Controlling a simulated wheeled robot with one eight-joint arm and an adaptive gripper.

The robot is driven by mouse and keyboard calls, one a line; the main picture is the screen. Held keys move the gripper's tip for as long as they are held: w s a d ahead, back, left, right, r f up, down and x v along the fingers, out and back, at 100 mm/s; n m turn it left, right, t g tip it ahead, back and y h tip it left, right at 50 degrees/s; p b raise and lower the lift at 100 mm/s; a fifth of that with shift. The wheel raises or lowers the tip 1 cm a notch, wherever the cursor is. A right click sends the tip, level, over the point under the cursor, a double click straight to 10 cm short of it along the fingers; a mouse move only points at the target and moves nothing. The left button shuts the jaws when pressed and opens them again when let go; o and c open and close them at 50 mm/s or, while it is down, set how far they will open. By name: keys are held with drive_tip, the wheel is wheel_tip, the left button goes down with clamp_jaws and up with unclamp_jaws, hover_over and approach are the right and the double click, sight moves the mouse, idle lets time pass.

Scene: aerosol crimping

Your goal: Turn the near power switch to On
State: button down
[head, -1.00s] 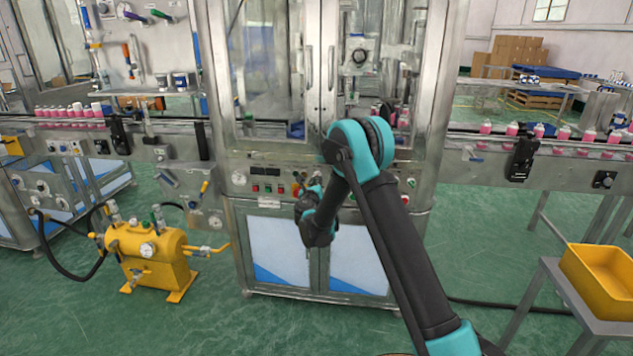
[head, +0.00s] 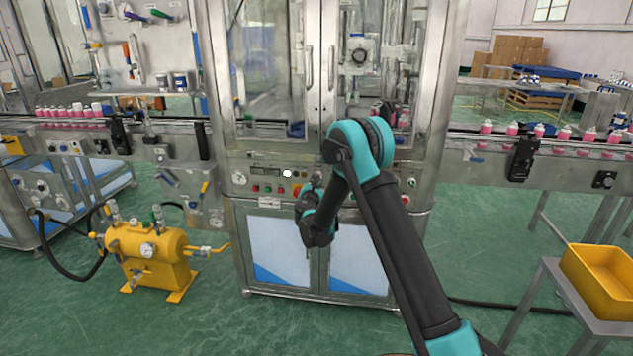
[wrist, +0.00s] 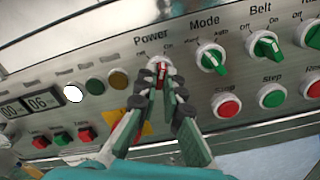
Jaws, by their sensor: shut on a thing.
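The power switch (wrist: 161,68) is a red-handled knob under the "Power" label on the metal control panel (wrist: 205,130) in the wrist view. Its handle stands close to upright between the Off and On marks; its exact setting is hard to read. My gripper (wrist: 160,83) has its fingers closed around the knob's handle, one on each side, and partly covers it. A round white lamp (wrist: 70,92) is lit left of the switch, and it also glows in the head view (head: 287,173). In the head view, my arm hides the switch.
Right of the power switch are the green Mode switch (wrist: 211,58) and Belt switch (wrist: 265,46), with the red Stop button (wrist: 227,105) and green Step button (wrist: 271,95) below. Several small buttons sit to the left. Glass cabinet doors (head: 270,70) rise above the panel.

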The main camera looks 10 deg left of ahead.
drive_tip(key=shift+m, duration=0.3)
drive_tip(key=c, duration=1.7)
unclamp_jaws()
drive_tip(key=shift+s, duration=0.15)
drive_tip(key=s, duration=1.1)
drive_tip(key=shift+s+a, duration=0.2)
drive_tip(key=shift+s, duration=0.2)
